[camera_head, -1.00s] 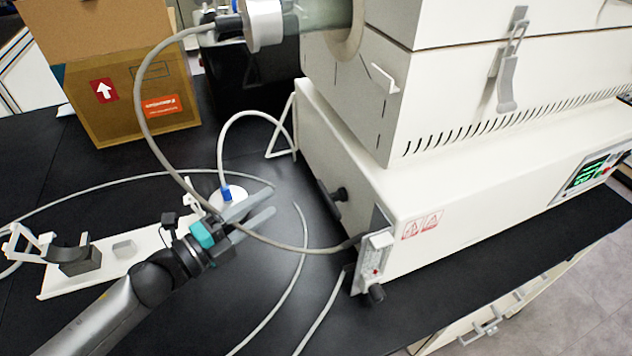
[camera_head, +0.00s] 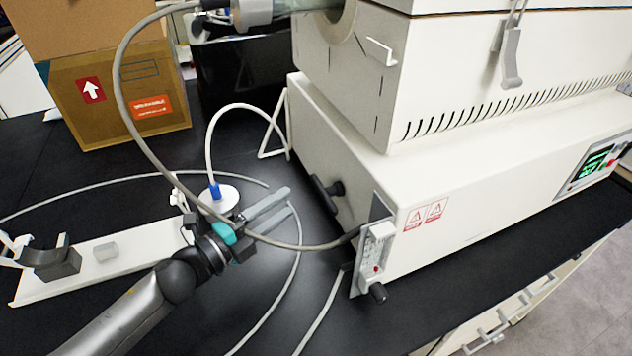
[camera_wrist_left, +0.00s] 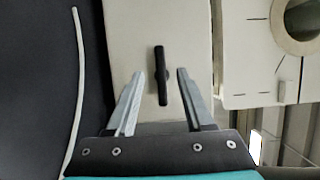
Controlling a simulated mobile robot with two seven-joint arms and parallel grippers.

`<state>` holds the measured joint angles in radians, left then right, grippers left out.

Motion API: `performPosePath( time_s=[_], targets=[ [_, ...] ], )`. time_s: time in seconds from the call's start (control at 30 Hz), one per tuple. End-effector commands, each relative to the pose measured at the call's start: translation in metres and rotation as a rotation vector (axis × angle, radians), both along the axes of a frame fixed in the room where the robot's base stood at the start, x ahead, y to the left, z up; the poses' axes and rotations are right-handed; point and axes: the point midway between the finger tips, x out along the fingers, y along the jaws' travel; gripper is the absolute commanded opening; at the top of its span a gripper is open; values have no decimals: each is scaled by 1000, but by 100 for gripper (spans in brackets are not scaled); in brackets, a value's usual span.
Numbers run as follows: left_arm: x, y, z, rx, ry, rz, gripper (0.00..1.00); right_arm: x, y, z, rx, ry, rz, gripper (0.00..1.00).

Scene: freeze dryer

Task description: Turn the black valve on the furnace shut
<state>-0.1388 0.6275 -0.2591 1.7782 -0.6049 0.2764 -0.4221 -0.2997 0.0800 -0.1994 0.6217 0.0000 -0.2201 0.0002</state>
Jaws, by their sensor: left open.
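The furnace (camera_head: 440,185) is a large white box on the black bench. A black bar-shaped valve handle (camera_head: 322,194) sticks out from its left side panel. My left gripper (camera_head: 286,200) is open and empty, a short way left of the handle and pointing at it. In the left wrist view, the black handle (camera_wrist_left: 161,75) stands upright along the picture, ahead of and between the two open fingers (camera_wrist_left: 160,92). The fingers appear apart from it. My right gripper is not in view.
A white stand (camera_head: 110,258) lies left, near my arm. A cardboard box (camera_head: 120,95) stands at back left.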

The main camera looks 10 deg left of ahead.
Motion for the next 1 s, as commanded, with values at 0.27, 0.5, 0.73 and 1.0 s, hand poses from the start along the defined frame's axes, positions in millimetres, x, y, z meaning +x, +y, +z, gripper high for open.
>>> performPosePath(
  time_s=[0.27, 0.5, 0.73, 1.0],
  targets=[
    [35, -23, 0, -2, -3, 0, 52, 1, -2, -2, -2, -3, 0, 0],
    [63, -41, 1, -1, -2, 0, 52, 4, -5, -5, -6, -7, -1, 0],
    [80, -53, 0, -1, -1, 0, 52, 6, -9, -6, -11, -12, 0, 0],
    [84, -56, 0, 0, 0, 0, 52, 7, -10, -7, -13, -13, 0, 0]
  ],
)
